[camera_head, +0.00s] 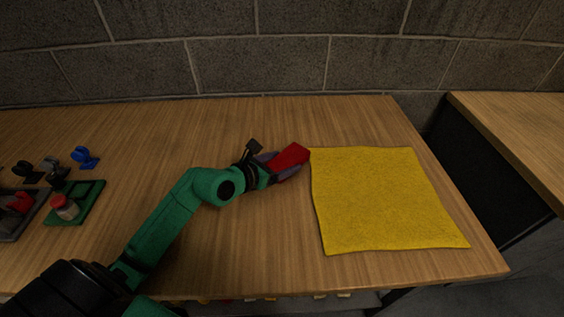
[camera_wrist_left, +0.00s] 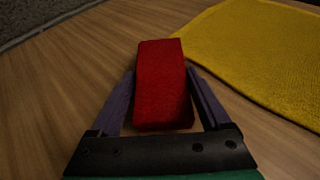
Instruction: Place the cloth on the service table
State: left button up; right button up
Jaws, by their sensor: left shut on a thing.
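A yellow cloth (camera_head: 385,200) lies spread flat on the right part of the wooden table (camera_head: 230,125). It also shows in the left wrist view (camera_wrist_left: 265,50) at the upper right. My left gripper (camera_head: 286,166) is at the cloth's left edge, shut on a red block (camera_head: 291,155). In the left wrist view the red block (camera_wrist_left: 163,85) sits between the two purple fingers. The block's tip is close to the cloth's upper left corner; I cannot tell whether they touch. My right gripper is not in view.
A second wooden table (camera_head: 520,135) stands at the right across a dark gap. At the left are a green tray (camera_head: 88,203) with a red-topped jar (camera_head: 65,207), a grey tray (camera_head: 30,216) and a blue item (camera_head: 84,157). A block wall (camera_head: 270,60) runs behind. The table's middle back is clear.

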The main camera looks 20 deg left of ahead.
pick_arm(q)
jog(key=o, duration=1.2)
jog(key=shift+f, duration=0.15)
jog(key=shift+r+p, duration=0.3)
jog(key=shift+r, duration=0.05)
jog(key=b+v, duration=0.1)
jog(key=v, duration=1.1)
jog(key=shift+f, duration=0.1)
